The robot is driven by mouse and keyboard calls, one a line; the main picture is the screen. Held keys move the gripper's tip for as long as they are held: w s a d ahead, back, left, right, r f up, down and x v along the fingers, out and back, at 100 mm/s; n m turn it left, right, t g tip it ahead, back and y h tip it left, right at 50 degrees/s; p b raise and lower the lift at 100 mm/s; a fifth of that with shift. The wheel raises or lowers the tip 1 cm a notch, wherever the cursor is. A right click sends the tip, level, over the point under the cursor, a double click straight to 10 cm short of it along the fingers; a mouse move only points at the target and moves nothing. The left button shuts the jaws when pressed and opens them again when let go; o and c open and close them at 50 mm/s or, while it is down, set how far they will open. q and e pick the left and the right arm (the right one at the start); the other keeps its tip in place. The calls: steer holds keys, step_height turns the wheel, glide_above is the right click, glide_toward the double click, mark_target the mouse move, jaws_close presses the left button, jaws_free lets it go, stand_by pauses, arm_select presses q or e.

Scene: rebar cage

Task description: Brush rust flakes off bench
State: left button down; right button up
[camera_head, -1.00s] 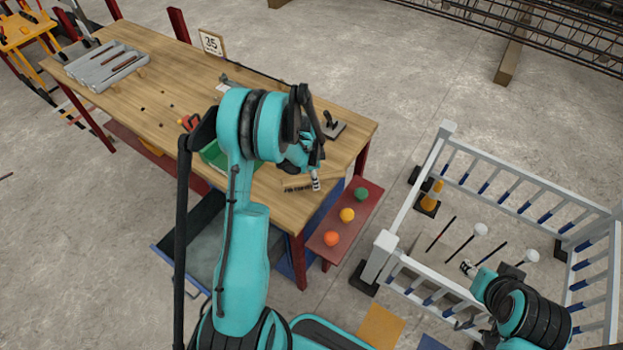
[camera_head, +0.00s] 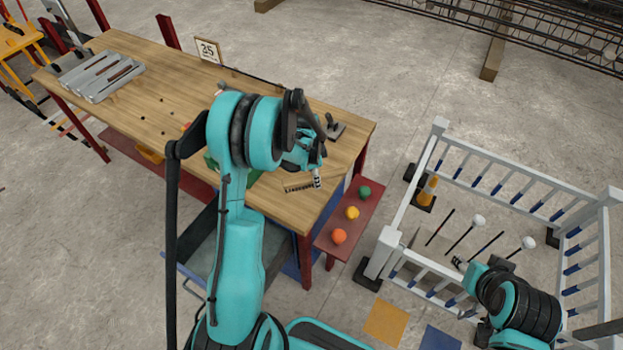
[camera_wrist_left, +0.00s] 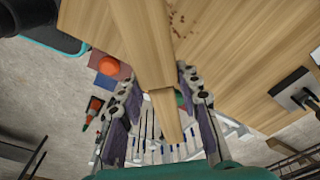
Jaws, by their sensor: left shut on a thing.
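The wooden bench (camera_head: 130,75) runs from the far left to the middle. My left gripper (camera_head: 316,180) is low over its right-hand end, shut on a wooden brush (camera_head: 298,187). In the left wrist view, the brush (camera_wrist_left: 148,45) runs between the two fingers (camera_wrist_left: 162,115). Reddish-brown rust flakes (camera_wrist_left: 177,22) lie on the bench beside the brush in that view. Whether the bristles touch the wood is unclear. My right gripper (camera_head: 458,262) is near the white railing, away from the bench; its finger opening is too small to judge.
My left arm hides most of a green container (camera_head: 212,162). A red shelf (camera_head: 325,240) holds coloured balls. A white railing (camera_head: 520,184) stands at right.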

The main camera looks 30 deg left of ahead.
arm_select(q)
steer(key=shift+r+p, duration=0.4)
steer(key=shift+r, duration=0.6)
steer(key=shift+f, duration=0.1)
